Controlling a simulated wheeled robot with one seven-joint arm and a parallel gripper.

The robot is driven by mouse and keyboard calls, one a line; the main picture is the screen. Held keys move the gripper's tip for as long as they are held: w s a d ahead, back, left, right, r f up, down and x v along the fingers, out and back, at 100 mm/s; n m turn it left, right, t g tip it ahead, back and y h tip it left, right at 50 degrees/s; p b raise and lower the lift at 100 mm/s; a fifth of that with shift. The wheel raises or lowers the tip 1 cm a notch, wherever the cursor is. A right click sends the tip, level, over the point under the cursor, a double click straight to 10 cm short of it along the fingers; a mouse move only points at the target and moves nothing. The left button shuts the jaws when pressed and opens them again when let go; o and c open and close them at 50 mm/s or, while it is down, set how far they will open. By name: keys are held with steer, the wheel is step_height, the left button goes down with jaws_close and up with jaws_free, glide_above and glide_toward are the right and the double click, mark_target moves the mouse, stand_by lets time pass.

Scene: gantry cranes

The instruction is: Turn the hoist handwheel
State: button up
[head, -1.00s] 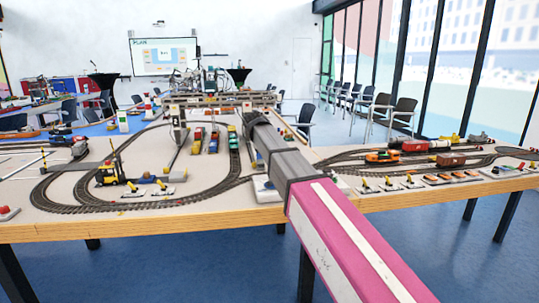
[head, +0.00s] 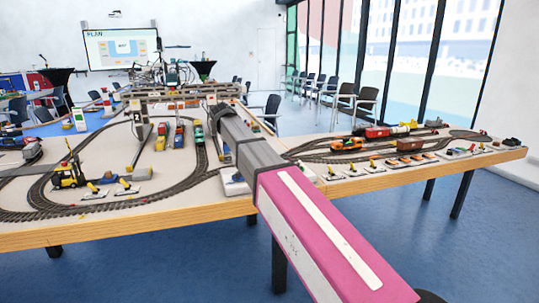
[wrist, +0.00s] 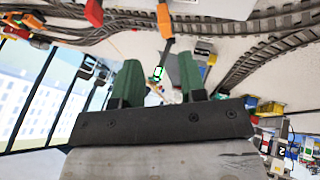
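My gripper (wrist: 160,78) shows in the wrist view with its two green fingers apart and nothing held between them. In the head view my arm reaches over the model railway table and hides the gripper. A gantry crane structure (head: 175,92) stands at the back of the table in the head view, beyond the end of my arm. I cannot make out the hoist handwheel for certain in either view.
Red and orange train cars (head: 348,144) stand at the right. Small yellow-handled levers (head: 372,166) line the front right. Blue floor (head: 440,240) is open in front.

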steer(key=w+d+m+g, duration=0.25)
steer(key=d+m, duration=0.25)
steer(key=d, duration=0.8)
steer(key=r+m+g+y, duration=0.1)
steer(key=m+g+y, duration=0.2)
steer(key=m, duration=0.2)
glide_above(297, 163)
steer(key=f, duration=1)
steer(key=shift+s+f, duration=0.2)
steer(key=shift+f, duration=0.15)
jaws_close()
